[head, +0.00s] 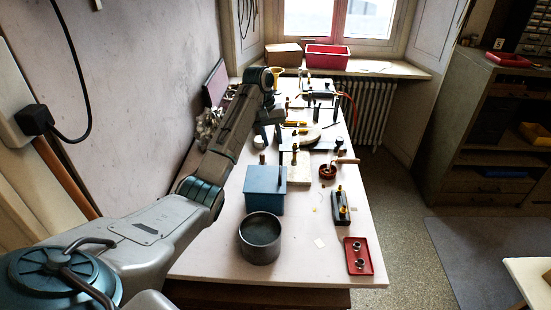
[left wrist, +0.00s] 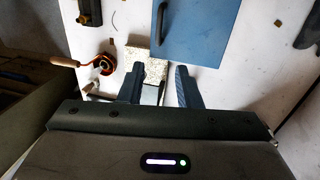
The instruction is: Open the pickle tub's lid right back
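The pickle tub (head: 262,200) is a blue box on the near part of the white bench. Its flat blue lid looks shut, with a dark bar handle (head: 281,177) along its right side. In the left wrist view the blue lid (left wrist: 205,35) fills the top middle, with the dark curved handle (left wrist: 160,22) near its edge. My left gripper (head: 271,138) is over the bench beyond the tub. In the left wrist view its two fingers (left wrist: 158,88) are apart, with nothing held between them, and the handle lies ahead of their tips. My right gripper is in neither view.
A dark round pot (head: 260,250) stands just in front of the tub. A pale speckled block (head: 298,172), a red coil with a wooden handle (head: 328,171), a dark block (head: 341,208) and a red tray (head: 358,256) lie to the right. The bench's near right area has free patches.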

